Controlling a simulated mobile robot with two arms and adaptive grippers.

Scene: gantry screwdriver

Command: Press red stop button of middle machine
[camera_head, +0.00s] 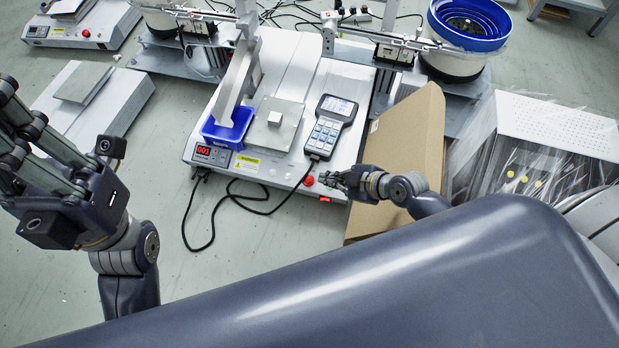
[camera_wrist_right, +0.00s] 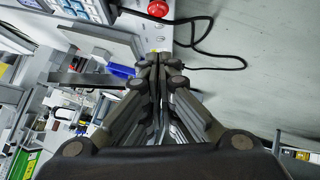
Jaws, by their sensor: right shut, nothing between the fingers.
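The middle machine (camera_head: 282,165) is a white bench unit with a handheld keypad controller (camera_head: 329,124) and a red "001" display. Its red stop button (camera_head: 308,181) sits on the front face, near the right corner. It also shows in the right wrist view (camera_wrist_right: 158,8) at the top. My right gripper (camera_head: 335,180) is shut and empty, just right of the button in the head view. Its closed fingertips (camera_wrist_right: 155,58) appear below the button in the wrist view, apart from it in that picture. My left gripper (camera_head: 8,122) looks open, fingers spread at the left edge.
A red rocker switch (camera_head: 325,199) is just below the stop button. A cardboard box (camera_head: 409,130) stands close beside my right gripper. A black cable (camera_head: 213,220) loops over the floor in front. A blue bin (camera_head: 229,130) sits on the machine. Another machine (camera_head: 80,25) is at upper left.

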